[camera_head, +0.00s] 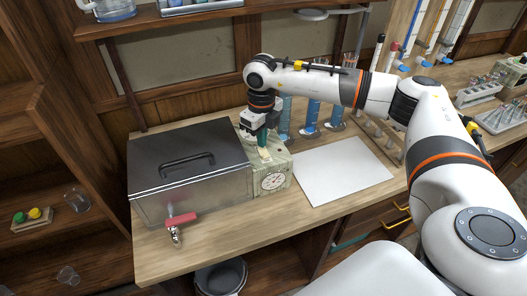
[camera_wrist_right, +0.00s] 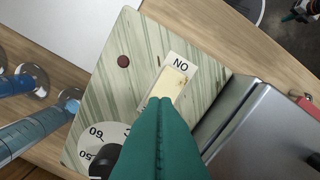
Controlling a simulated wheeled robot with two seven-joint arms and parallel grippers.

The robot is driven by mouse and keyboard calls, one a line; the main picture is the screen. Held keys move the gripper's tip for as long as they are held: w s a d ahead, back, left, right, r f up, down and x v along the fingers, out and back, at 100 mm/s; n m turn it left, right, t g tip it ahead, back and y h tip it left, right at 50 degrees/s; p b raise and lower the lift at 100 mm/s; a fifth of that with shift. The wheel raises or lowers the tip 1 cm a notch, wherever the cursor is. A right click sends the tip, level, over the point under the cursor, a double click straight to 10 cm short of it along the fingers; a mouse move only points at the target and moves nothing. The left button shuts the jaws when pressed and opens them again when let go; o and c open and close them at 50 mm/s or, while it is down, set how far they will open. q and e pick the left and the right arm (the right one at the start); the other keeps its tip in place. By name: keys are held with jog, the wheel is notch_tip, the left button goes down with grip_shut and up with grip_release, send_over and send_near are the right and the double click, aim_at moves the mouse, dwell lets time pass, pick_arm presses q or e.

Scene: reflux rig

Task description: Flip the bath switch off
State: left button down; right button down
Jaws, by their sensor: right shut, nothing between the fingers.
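The bath (camera_head: 190,165) is a lidded metal box with a black handle at the left of the bench. Its pale green striped control box (camera_head: 250,178) sits against its right side, with a round dial (camera_head: 274,181) on the front. The cream bath switch (camera_wrist_right: 173,84) is on the control box's top, beside an "ON" label (camera_wrist_right: 181,65) that reads upside down in the right wrist view. My right gripper (camera_head: 263,146) points down over the switch, shut and empty. Its green fingers (camera_wrist_right: 161,104) hide part of the switch; I cannot tell whether they touch it. My left gripper is not in view.
A red-handled tap (camera_head: 180,220) sticks out from the bath's front. A white sheet (camera_head: 342,170) lies right of the control box. Blue-filled glass cylinders (camera_head: 311,118) stand behind it. A dark red round spot (camera_wrist_right: 123,61) is on the control box's top.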

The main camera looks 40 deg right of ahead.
jog(key=shift+f+b, duration=0.5)
jog(key=shift+f, duration=0.2)
jog(key=shift+r, duration=0.1)
jog(key=shift+r+p, duration=2.2)
jog(key=shift+r, duration=1.3)
jog(key=shift+s+f, duration=0.1)
jog(key=shift+f, duration=0.05)
